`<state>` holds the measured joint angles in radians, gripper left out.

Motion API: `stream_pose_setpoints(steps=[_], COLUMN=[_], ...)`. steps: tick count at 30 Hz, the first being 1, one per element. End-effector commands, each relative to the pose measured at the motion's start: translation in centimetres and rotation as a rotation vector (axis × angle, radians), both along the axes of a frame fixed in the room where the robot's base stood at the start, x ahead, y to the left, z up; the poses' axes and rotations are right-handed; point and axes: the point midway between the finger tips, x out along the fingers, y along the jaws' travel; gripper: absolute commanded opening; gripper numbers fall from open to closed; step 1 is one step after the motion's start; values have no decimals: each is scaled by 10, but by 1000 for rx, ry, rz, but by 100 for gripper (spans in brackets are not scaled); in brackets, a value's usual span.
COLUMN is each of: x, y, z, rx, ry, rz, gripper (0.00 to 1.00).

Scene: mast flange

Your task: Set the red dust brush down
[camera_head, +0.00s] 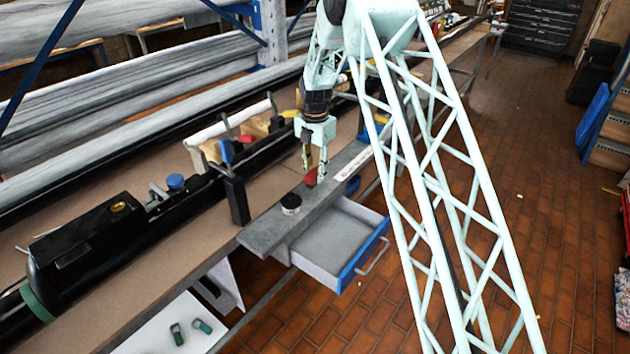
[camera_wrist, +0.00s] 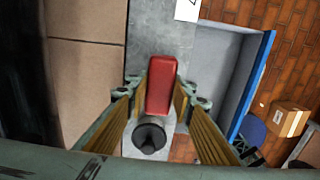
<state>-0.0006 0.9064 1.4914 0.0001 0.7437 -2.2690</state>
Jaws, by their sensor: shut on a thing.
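The red dust brush (camera_wrist: 161,84) is between the two fingers of my gripper (camera_wrist: 163,100) in the wrist view. My gripper is shut on it. In the head view my gripper (camera_head: 313,166) points down over the grey shelf (camera_head: 268,231), with the brush (camera_head: 311,178) showing red at its fingertips. The brush is at or just above the shelf top; I cannot tell whether it touches. Its underside is hidden.
A round black-topped container (camera_head: 291,203) stands on the shelf close to the brush; it also shows in the wrist view (camera_wrist: 150,135). An open blue-fronted drawer (camera_head: 337,241) sits below the shelf's right edge. A white label (camera_head: 352,163) lies farther along the shelf.

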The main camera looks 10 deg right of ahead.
Motion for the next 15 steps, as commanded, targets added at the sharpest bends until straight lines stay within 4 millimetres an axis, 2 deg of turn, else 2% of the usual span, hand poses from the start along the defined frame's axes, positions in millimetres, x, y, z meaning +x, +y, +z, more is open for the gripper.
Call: stream_pose_setpoints(steps=[7,15], x=[7,6], y=[-1,0], z=[-1,-30], rx=[1,0], ry=[-1,1], rz=[0,0], gripper=[11,11])
